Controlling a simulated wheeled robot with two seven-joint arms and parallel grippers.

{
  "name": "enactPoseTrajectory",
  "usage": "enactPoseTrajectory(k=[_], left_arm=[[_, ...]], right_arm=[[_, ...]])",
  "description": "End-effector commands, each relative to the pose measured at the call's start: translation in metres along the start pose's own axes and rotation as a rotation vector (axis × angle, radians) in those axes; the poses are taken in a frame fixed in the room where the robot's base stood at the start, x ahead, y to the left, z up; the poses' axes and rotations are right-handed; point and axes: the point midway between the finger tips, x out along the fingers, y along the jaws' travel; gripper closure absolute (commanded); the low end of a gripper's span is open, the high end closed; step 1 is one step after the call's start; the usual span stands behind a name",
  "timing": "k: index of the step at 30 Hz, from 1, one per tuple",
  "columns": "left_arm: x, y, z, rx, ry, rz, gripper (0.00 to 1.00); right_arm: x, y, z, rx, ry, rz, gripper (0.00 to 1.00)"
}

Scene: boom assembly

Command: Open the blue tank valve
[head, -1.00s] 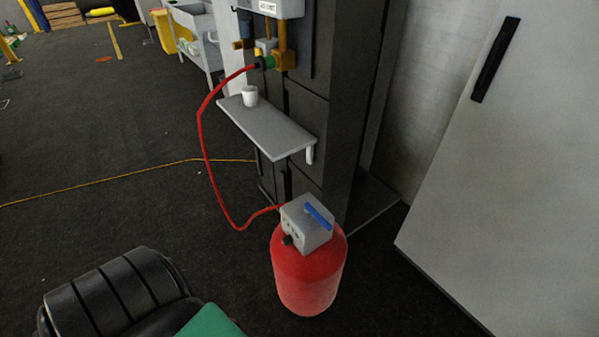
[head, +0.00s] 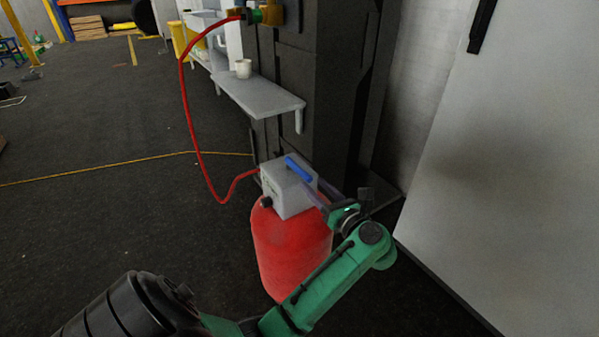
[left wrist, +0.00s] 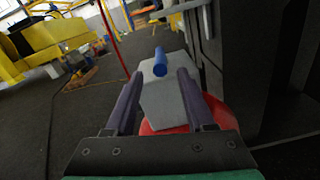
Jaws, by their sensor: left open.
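The blue valve handle (head: 298,168) is a short bar on top of a grey box (head: 288,197), which sits on a red tank (head: 290,250). My left gripper (head: 315,196) is at the right side of the box, its fingers pointing toward the handle. In the left wrist view the blue handle (left wrist: 160,62) shows ahead, between and beyond the two open fingers (left wrist: 157,90). The fingers look apart from the handle, with nothing held between them. A red hose (head: 192,130) runs from the box up to a fitting. My right gripper is not in view.
A grey shelf (head: 260,97) with a white cup (head: 243,68) juts out above and behind the tank. A dark cabinet (head: 310,100) stands behind it. A large pale panel (head: 500,180) leans at the right. The floor on the left is mostly clear.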

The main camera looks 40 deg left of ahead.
Motion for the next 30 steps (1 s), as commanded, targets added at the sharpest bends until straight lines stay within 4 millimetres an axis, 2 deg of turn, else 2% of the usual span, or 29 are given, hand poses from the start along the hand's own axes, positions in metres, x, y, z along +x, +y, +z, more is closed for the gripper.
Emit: enactPoseTrajectory(k=[3, 9, 13, 20, 24, 30], left_arm=[[0.034, 0.001, 0.002, 0.001, -0.006, 0.004, 0.45], [0.075, 0.0, 0.001, 0.003, -0.005, 0.001, 0.45], [0.086, 0.0, 0.001, 0.002, -0.003, 0.0, 0.45], [0.086, 0.0, 0.0, 0.002, -0.002, 0.0, 0.45], [0.086, 0.0, 0.0, 0.003, -0.002, -0.001, 0.99], [0.086, 0.0, 0.0, 0.003, -0.002, -0.001, 1.0]], right_arm=[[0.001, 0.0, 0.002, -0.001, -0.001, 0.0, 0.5], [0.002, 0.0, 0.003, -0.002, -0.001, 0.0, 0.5], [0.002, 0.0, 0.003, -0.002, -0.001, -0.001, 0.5], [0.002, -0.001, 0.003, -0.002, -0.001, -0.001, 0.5], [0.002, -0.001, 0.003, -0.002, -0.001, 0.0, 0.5], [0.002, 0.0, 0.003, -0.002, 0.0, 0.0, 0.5]])
